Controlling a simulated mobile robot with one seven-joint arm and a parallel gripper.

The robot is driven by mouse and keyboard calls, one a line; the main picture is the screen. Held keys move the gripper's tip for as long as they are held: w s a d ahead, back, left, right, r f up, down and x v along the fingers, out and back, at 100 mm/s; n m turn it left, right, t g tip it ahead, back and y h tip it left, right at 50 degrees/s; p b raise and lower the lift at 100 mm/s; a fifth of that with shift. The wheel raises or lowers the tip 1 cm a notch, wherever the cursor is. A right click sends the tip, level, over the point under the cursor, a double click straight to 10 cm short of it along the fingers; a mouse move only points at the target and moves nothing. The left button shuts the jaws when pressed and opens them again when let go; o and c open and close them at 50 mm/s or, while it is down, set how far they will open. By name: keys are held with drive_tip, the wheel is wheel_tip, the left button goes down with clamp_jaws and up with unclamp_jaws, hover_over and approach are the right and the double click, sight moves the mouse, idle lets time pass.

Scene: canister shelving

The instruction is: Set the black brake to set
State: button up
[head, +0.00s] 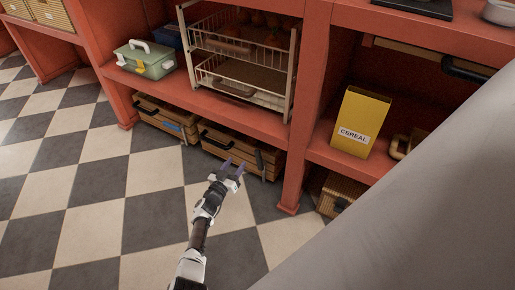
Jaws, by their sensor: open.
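My gripper (233,168) is open and empty, above the checkered floor in front of a wooden crate (225,155) on the lower level. A small dark upright piece (259,160), possibly the black brake, shows at the crate's right front, just right of my fingertips. It appears apart from them. It is too small to tell its setting or any marking. The crate also has a black handle (215,141) across its front, left of my gripper.
Another wooden crate (160,118) sits to the left. Red shelving (230,117) above holds a green toolbox (146,62) and a wire rack (240,45). A red post (295,175) and a yellow cereal box (358,120) are to the right. The checkered floor (100,200) at left is clear.

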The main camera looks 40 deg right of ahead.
drive_tip(key=g, duration=0.1)
approach(257, 156)
drive_tip(key=a, duration=0.2)
drive_tip(key=b+x, duration=0.2)
drive_tip(key=x, duration=0.2)
drive_tip(key=b+x, duration=0.3)
drive_tip(key=x, duration=0.1)
drive_tip(key=b+x, duration=0.3)
drive_tip(key=x, duration=0.1)
drive_tip(key=shift+s+d+f, duration=0.15)
drive_tip(key=shift+s+f, duration=0.05)
drive_tip(key=shift+s, duration=0.1)
drive_tip(key=shift+w+d+r+b, duration=0.25)
drive_tip(key=shift+d+b, duration=0.15)
drive_tip(key=shift+d, duration=0.1)
drive_tip(key=shift+c, duration=0.5)
clamp_jaws()
